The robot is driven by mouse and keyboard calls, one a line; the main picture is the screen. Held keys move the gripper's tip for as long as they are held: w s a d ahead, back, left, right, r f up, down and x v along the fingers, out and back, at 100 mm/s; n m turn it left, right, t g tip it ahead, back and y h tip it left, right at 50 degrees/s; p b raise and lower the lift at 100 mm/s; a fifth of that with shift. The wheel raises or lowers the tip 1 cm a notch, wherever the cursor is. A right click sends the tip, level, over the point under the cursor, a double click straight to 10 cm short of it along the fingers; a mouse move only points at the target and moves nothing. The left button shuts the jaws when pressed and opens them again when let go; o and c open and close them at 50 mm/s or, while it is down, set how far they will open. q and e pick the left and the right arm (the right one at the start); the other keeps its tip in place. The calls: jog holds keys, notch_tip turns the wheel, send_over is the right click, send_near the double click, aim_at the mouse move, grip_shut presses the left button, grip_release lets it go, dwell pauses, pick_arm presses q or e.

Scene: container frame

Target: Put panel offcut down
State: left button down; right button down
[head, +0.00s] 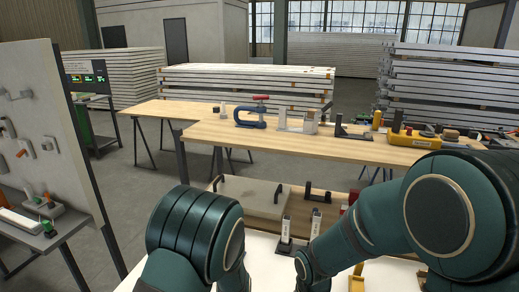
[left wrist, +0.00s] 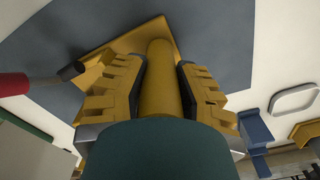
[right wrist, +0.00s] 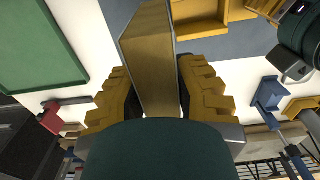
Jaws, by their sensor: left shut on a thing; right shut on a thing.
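A flat, rectangular brown-yellow piece (right wrist: 150,60), which looks like the panel offcut, stands out from my right gripper (right wrist: 160,85) in the right wrist view. The right gripper is shut on it, with one finger on each side. My left gripper (left wrist: 160,80) is shut on a yellow cylinder (left wrist: 160,85) in the left wrist view. A yellow angular plate (left wrist: 118,50) shows behind the cylinder; I cannot tell whether they are joined. In the head view my arms hide both grippers and what they hold.
A grey-blue mat (left wrist: 205,35) lies on the white worktop (left wrist: 285,60). A red-ended tool (left wrist: 20,84) is beside my left gripper. A wooden bench (head: 300,146) stands beyond.

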jog(key=shift+f, duration=4.75)
jog(key=shift+f, duration=0.1)
jog(key=c, duration=0.9)
grip_release()
jog(key=shift+o, duration=0.2)
